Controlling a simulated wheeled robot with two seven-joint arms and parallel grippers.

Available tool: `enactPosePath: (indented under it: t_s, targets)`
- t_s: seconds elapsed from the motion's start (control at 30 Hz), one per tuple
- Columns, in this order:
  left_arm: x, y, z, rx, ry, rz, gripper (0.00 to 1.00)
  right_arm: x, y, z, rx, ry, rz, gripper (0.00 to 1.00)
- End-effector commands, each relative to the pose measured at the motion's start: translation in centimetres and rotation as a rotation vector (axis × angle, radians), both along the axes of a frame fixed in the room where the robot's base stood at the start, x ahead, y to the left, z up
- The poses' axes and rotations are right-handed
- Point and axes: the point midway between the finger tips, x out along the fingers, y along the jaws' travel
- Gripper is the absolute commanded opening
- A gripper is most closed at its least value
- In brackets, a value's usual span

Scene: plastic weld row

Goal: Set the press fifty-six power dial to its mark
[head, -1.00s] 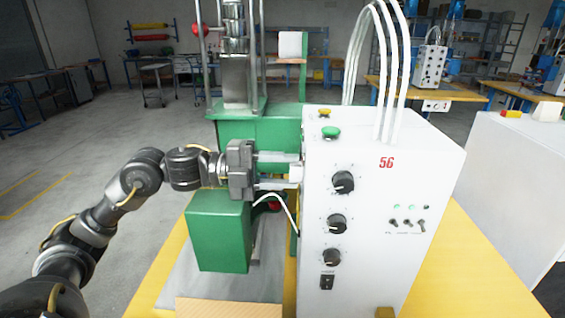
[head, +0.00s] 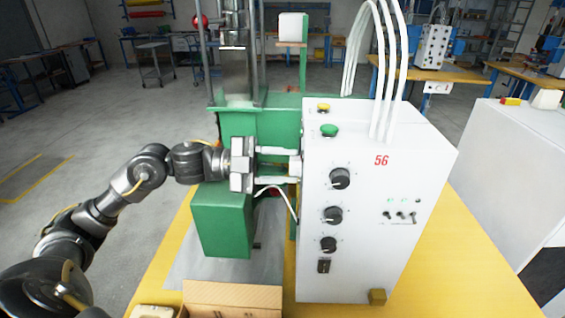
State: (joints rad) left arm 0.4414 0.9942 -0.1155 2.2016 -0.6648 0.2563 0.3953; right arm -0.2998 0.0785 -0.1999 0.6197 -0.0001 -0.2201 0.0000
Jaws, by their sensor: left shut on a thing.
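The press fifty-six control box (head: 345,270) is white with a red 56 and stands on the yellow table. Three black dials run down its front: top (head: 340,179), middle (head: 333,215) and bottom (head: 328,245). Their labels are too small to read, so I cannot tell which is power. My left gripper (head: 292,166) reaches the box's left edge from the left, below the green button's height. Its two pale fingers are apart and shut on a small pale part at that edge, mostly hidden. It touches none of the front dials. My right gripper is out of view.
A green press (head: 222,220) stands behind and left of the box. An open cardboard carton (head: 232,296) lies at the front. Table (head: 440,270) right of the box is clear.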

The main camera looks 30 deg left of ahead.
Motion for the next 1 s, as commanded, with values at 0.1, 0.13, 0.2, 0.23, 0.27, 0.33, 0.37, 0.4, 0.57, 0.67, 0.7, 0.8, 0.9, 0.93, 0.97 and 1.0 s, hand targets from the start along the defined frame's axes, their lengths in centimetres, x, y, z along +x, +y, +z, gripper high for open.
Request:
enactPosePath:
  t_s: [0.1, 0.13, 0.2, 0.23, 0.27, 0.33, 0.37, 0.4, 0.57, 0.67, 0.7, 0.8, 0.9, 0.93, 0.97, 1.0]
  targets:
    - [0.0, 0.0, 0.0, -0.002, 0.004, 0.0, 0.16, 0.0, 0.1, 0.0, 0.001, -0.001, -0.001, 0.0]
    - [0.0, 0.0, -0.1, -0.002, 0.004, 0.0, 0.16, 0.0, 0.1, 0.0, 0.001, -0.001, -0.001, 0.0]
    - [0.0, 0.0, -0.1, -0.001, 0.004, -0.001, 0.16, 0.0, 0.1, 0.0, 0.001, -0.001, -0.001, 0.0]
    - [0.0, 0.0, -0.1, -0.001, 0.004, -0.001, 0.16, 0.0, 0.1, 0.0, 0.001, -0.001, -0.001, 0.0]
    - [0.0, 0.0, -0.1, -0.001, 0.004, -0.001, 0.16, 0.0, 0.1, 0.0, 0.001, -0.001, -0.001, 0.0]
    - [0.0, 0.0, -0.1, -0.001, 0.004, -0.001, 0.4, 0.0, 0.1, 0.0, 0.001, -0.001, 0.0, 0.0]
    - [0.0, 0.0, -0.1, -0.001, 0.003, -0.001, 0.44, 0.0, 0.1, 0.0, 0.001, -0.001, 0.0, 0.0]
    - [0.0, 0.0, -0.1, -0.001, 0.003, -0.001, 0.49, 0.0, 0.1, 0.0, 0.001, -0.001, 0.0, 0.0]
    - [0.0, 0.0, 0.0, 0.0, 0.002, -0.001, 0.6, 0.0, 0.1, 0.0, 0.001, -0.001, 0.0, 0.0]
    - [0.0, 0.0, 0.0, -0.001, 0.002, 0.0, 0.6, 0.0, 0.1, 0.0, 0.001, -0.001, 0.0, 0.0]
    - [0.0, 0.0, 0.0, -0.001, 0.002, 0.0, 0.6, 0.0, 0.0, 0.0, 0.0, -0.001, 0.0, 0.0]
    - [-0.1, 0.2, -0.1, 0.0, 0.002, 0.0, 0.6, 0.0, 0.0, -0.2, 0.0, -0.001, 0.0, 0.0]
    - [-0.4, 1.1, -0.4, 0.002, 0.003, 0.004, 0.6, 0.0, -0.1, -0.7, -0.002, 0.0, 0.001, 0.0]
    - [-0.6, 1.5, -0.5, 0.001, 0.004, 0.004, 0.6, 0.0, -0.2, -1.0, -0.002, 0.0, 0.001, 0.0]
    - [-0.8, 1.9, -0.6, 0.002, 0.004, 0.004, 0.6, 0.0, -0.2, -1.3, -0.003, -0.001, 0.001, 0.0]
    - [-1.2, 2.6, -0.7, 0.004, 0.003, 0.004, 0.6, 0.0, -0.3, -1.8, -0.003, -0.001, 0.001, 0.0]
